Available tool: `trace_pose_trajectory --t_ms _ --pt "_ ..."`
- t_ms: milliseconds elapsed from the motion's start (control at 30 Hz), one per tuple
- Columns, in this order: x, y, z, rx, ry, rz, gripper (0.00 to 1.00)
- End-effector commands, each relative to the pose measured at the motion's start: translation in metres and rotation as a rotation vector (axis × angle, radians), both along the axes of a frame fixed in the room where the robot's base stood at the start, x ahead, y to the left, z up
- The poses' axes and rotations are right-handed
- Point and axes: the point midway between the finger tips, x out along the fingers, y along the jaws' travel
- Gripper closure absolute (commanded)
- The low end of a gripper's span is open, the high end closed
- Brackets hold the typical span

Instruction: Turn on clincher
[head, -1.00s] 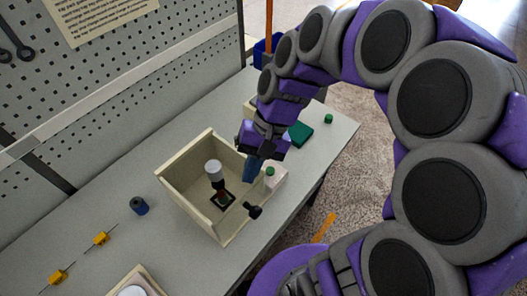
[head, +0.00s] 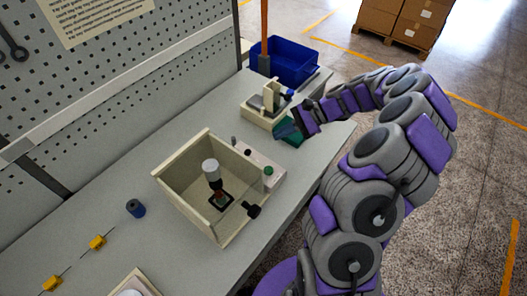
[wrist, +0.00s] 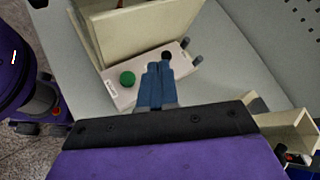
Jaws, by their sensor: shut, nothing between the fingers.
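A cream open-topped box machine (head: 176,187) stands on the bench with a spindle (head: 213,175) inside. I cannot tell for sure whether it is the clincher. The panel (head: 262,160) on its right side bears a green button (head: 268,170), also in the wrist view (wrist: 127,78), and a black knob (head: 248,152), also in the wrist view (wrist: 166,56). My gripper (head: 284,131) is beyond the panel, apart from the green button. It is shut and empty. In the wrist view its blue fingers (wrist: 157,84) point toward the panel and hide part of it.
A blue bin (head: 288,62) is at the far end. A blue cylinder (head: 136,208) and yellow parts (head: 97,242) lie left. Bench in front is partly clear.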

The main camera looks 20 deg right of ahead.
Motion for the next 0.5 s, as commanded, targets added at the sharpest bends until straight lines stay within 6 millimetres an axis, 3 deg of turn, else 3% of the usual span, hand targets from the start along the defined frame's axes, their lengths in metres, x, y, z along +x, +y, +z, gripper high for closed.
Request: trace_pose_trajectory --t_ms 33,200,500 --pt "0.004 -0.013 -0.014 0.011 0.023 -0.044 1.0" --pt "0.009 -0.043 -0.042 0.043 0.079 -0.154 1.0" --pt "0.011 -0.062 -0.059 0.056 0.11 -0.219 1.0"
